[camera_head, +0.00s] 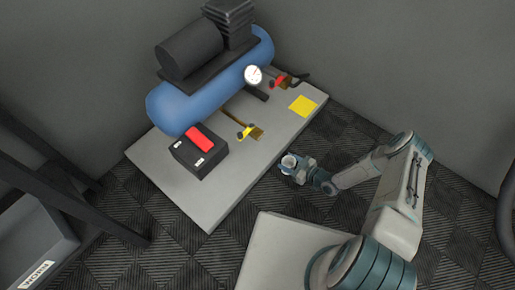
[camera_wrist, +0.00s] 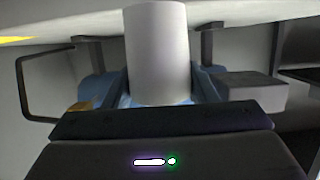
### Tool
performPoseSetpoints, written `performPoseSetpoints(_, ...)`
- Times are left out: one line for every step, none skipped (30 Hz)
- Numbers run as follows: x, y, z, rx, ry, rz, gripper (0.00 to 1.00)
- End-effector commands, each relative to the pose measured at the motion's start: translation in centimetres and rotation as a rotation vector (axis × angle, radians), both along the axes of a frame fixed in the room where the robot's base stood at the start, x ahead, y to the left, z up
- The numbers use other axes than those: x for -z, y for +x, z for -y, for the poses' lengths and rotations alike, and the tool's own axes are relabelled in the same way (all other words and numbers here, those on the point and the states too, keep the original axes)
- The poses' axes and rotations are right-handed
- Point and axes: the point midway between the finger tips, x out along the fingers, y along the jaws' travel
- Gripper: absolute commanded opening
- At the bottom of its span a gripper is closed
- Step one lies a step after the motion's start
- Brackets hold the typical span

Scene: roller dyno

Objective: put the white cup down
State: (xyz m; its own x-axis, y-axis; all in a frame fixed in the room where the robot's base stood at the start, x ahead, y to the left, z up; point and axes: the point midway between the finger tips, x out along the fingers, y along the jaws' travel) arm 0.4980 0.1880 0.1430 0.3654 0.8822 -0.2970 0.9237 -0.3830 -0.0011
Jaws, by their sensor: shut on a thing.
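The white cup (camera_wrist: 158,50) fills the upper middle of the wrist view, between the two fingers of my gripper (camera_wrist: 158,88). The gripper is shut on it. In the head view the cup (camera_head: 288,160) is a small pale round shape at the end of my gripper (camera_head: 291,168). The gripper is near the right edge of the grey platform (camera_head: 215,200). From these views I cannot tell the cup's height above the platform or the floor. The cup's inside is too small to make out.
On the platform stand a blue compressor tank (camera_head: 215,85), a black box with a red top (camera_head: 198,152), a yellow valve (camera_head: 246,132), a red valve (camera_head: 279,82) and a flat yellow square (camera_head: 303,105). Bare platform lies in front of the valves. A dark rack (camera_head: 75,195) stands left.

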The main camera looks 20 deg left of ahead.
Motion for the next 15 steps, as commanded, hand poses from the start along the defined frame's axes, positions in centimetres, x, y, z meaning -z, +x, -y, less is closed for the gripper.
performPoseSetpoints(0.2, 0.3, -1.0, -0.003, 0.002, 0.002, 0.26)
performPoseSetpoints(0.2, 0.6, -1.7, -0.003, 0.004, 0.003, 0.26)
performPoseSetpoints(0.2, 1.0, -2.6, -0.003, 0.002, 0.002, 0.26)
performPoseSetpoints(0.2, 1.3, -3.4, -0.003, 0.004, 0.003, 0.26)
performPoseSetpoints(0.3, 1.6, -4.1, -0.003, 0.003, 0.002, 0.26)
performPoseSetpoints(0.2, 2.0, -5.2, -0.002, 0.003, 0.003, 0.26)
performPoseSetpoints(0.3, 2.4, -5.9, -0.002, 0.003, 0.003, 0.26)
performPoseSetpoints(0.3, 2.7, -6.7, -0.002, 0.003, 0.003, 0.26)
performPoseSetpoints(0.2, 3.1, -7.6, -0.002, 0.003, 0.003, 0.26)
performPoseSetpoints(0.2, 3.4, -8.3, -0.001, 0.003, 0.002, 0.26)
performPoseSetpoints(0.3, 3.6, -8.9, -0.001, 0.003, 0.002, 0.26)
performPoseSetpoints(0.2, 3.9, -9.6, -0.001, 0.003, 0.002, 0.26)
performPoseSetpoints(0.2, 4.1, -10.1, -0.001, 0.003, 0.002, 0.26)
performPoseSetpoints(0.2, 4.3, -10.5, -0.001, 0.002, 0.001, 0.26)
performPoseSetpoints(0.1, 4.5, -10.9, 0.0, 0.002, 0.001, 0.26)
